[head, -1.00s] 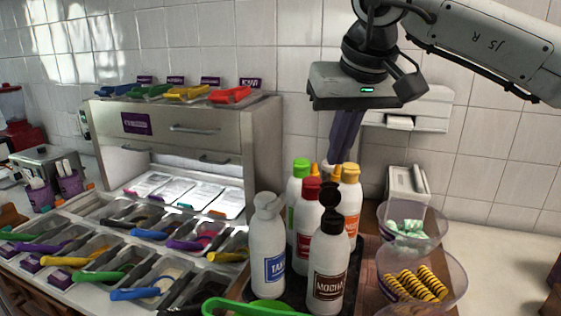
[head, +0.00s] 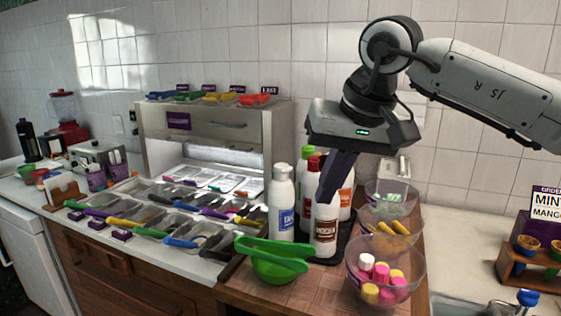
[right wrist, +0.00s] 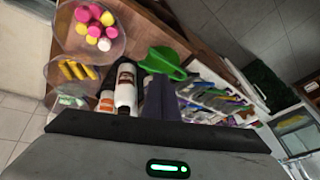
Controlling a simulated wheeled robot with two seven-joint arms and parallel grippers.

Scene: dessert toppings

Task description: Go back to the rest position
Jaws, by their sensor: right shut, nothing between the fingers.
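My right gripper (head: 328,194) comes in from the upper right in the head view, its dark fingers pointing down among the sauce bottles. The fingers are together and hold nothing. They hide part of the bottle with the brown label (head: 323,238). Whether the fingers touch a bottle I cannot tell. My left gripper is not in view.
A white bottle (head: 282,205) and other bottles stand on a dark tray. Clear bowls (head: 418,262) hold marshmallows and other toppings on the right. Topping bins (head: 150,222) fill the left counter. Open wall space lies above the bottles.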

